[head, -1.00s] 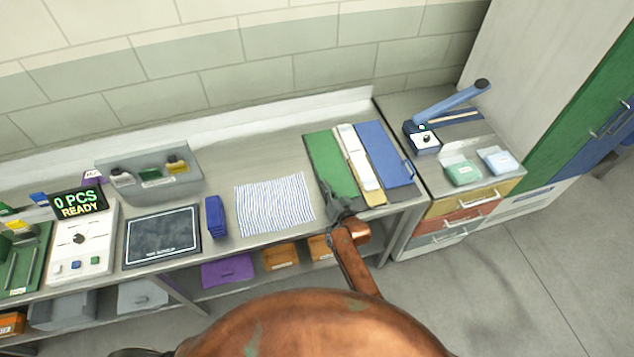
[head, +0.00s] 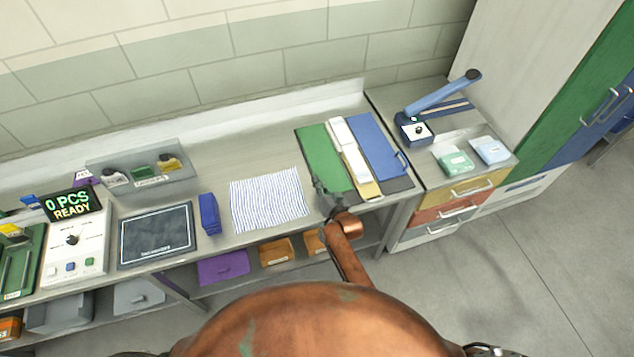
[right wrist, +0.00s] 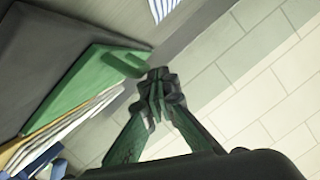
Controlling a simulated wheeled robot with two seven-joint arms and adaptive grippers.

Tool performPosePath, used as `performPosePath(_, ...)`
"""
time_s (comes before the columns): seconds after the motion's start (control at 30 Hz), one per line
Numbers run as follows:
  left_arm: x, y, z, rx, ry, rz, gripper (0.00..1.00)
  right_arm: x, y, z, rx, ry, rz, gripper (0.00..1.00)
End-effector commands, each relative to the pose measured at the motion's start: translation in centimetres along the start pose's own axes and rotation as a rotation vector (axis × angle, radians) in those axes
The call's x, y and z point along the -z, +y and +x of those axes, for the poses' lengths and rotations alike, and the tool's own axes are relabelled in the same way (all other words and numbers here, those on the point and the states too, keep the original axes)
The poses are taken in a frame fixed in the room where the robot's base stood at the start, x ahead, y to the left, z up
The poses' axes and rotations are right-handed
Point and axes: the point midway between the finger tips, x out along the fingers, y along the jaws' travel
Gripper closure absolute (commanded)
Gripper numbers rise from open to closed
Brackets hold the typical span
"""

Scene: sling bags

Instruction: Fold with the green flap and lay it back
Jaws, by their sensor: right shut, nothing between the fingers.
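The green flap (head: 319,152) lies flat on the left part of a dark grey mat (head: 398,184) on the bench. It also shows in the right wrist view (right wrist: 78,85), with a green tab (right wrist: 122,64) at its corner. White strips (head: 349,157) and a yellow piece (head: 367,189) lie beside it, then a blue flap (head: 378,146) with a handle. My left gripper is not in view.
A striped cloth (head: 268,199) lies left of the mat, with a blue block (head: 209,214) and a dark pad (head: 156,236) beyond. A drawer unit with a blue-armed press (head: 440,95) stands at the right. Bare bench lies behind the cloth.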

Motion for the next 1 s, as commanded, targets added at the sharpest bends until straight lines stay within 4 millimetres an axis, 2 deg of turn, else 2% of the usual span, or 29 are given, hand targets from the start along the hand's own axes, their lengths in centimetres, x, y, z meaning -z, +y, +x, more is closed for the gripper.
performPosePath(0.23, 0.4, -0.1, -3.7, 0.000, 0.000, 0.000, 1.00, 3.3, -2.6, -0.7, 0.003, 0.003, 0.000, 1.00)
performPosePath(0.7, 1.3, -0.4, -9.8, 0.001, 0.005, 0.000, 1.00, 2.7, -3.6, -7.6, 0.001, 0.000, 0.000, 1.00)
performPosePath(0.9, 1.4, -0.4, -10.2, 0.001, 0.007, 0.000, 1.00, 2.2, -3.8, -9.8, 0.002, 0.001, -0.001, 1.00)
performPosePath(1.0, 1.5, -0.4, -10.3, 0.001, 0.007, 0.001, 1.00, 2.2, -3.9, -10.3, 0.002, 0.003, -0.001, 1.00)
